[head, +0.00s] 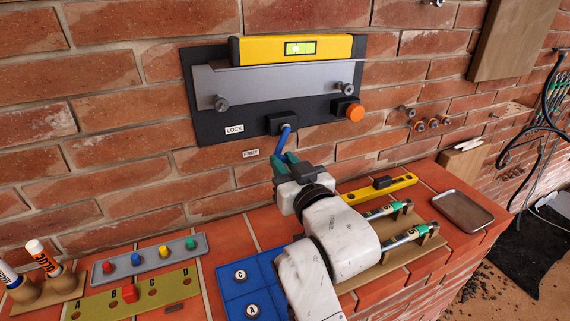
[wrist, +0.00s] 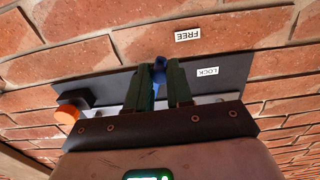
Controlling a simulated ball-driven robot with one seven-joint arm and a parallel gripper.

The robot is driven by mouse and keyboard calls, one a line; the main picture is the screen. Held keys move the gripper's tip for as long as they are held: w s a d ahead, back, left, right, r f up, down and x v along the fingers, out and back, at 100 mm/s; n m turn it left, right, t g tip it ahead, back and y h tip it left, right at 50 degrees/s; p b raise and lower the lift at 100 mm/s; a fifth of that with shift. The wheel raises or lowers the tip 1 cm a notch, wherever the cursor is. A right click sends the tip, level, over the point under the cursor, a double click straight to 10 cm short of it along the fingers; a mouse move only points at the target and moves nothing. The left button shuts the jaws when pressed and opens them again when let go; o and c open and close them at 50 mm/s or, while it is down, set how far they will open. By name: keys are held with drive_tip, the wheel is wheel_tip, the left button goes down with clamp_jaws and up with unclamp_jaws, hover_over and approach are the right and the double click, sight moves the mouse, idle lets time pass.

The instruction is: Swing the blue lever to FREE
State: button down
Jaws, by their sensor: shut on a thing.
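The blue lever (head: 283,139) hangs from a dark block (head: 282,122) at the lower edge of the black wall panel (head: 205,125). It points down and slightly left in the head view. My gripper (head: 284,162) is shut on its lower part. In the wrist view, my gripper (wrist: 159,80) has the blue lever (wrist: 159,66) between its green-grey fingers. The LOCK label (head: 234,129) is on the panel, left of the lever. The FREE label (head: 251,153) is on the brick below the panel, left of the lever's lower part. Both labels show upside down in the wrist view.
An orange knob (head: 355,112) sits right of the lever. A yellow level (head: 296,49) tops the panel. Below, the brick ledge holds a blue tray (head: 235,293), a peg strip (head: 150,258), a yellow level (head: 379,188) and a metal tray (head: 462,209).

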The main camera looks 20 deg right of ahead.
drive_tip(key=shift+d+n+p, duration=0.25)
drive_tip(key=shift+n+p, duration=0.2)
drive_tip(key=shift+n, duration=0.05)
drive_tip(key=shift+f, duration=0.1)
drive_tip(key=c, duration=1)
unclamp_jaws()
drive_tip(key=s+b, duration=0.1)
drive_tip(key=s, duration=1)
drive_tip(key=shift+w, duration=0.1)
